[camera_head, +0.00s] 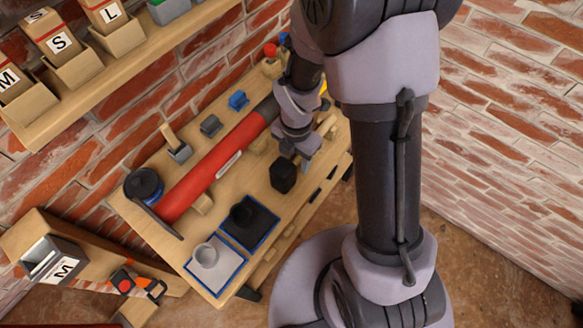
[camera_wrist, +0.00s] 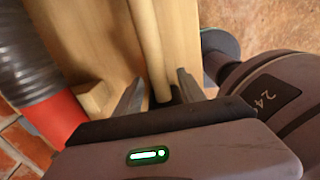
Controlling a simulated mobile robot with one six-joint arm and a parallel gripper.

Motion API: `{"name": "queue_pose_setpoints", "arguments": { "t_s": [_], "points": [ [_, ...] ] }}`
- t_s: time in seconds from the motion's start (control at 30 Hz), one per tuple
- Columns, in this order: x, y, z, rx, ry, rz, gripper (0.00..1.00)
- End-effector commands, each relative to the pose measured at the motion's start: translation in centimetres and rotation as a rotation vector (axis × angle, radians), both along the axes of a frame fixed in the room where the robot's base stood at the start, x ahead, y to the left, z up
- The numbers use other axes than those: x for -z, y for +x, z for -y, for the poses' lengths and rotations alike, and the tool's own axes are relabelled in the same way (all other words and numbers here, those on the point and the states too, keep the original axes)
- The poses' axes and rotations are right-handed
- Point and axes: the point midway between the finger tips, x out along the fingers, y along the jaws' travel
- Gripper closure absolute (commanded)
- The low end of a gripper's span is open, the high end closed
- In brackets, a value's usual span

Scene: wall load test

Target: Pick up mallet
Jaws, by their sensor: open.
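The mallet has a black head (camera_head: 283,175) and appears to have a pale wooden handle. It lies on the wooden workbench (camera_head: 222,177). In the wrist view a round wooden handle (camera_wrist: 147,50) runs down between my two fingertips. My gripper (camera_head: 298,158) is low over the bench, beside and behind the black head. In the wrist view my gripper (camera_wrist: 160,88) is open, with one finger on each side of the handle. I cannot tell whether the fingers touch it. The head is mostly hidden in the wrist view.
A long red tube (camera_head: 215,167) with a dark ribbed end (camera_wrist: 40,55) lies beside the gripper. Two blue-edged trays (camera_head: 215,270) sit at the front. A black round item (camera_head: 143,184) stands at the left end. A shelf with boxes (camera_head: 110,80) hangs on the brick wall.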

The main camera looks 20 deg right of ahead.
Motion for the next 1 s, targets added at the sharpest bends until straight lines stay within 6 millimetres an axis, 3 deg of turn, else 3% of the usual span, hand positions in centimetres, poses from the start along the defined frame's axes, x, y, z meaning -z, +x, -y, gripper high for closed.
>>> {"name": "queue_pose_setpoints", "arguments": {
  "t_s": [0.03,0.23,0.47,0.87,1.0],
  "points": [
    [1.0,-0.1,0.0,0.001,0.0,-0.001,0.53],
    [0.8,0.0,0.0,0.001,0.0,0.0,0.55],
    [0.8,0.0,0.0,0.001,0.0,0.0,1.0],
    [0.5,0.0,0.0,0.001,0.0,0.001,1.0],
    [-2.7,0.1,0.0,0.0,0.0,0.005,1.0]
  ]
}}
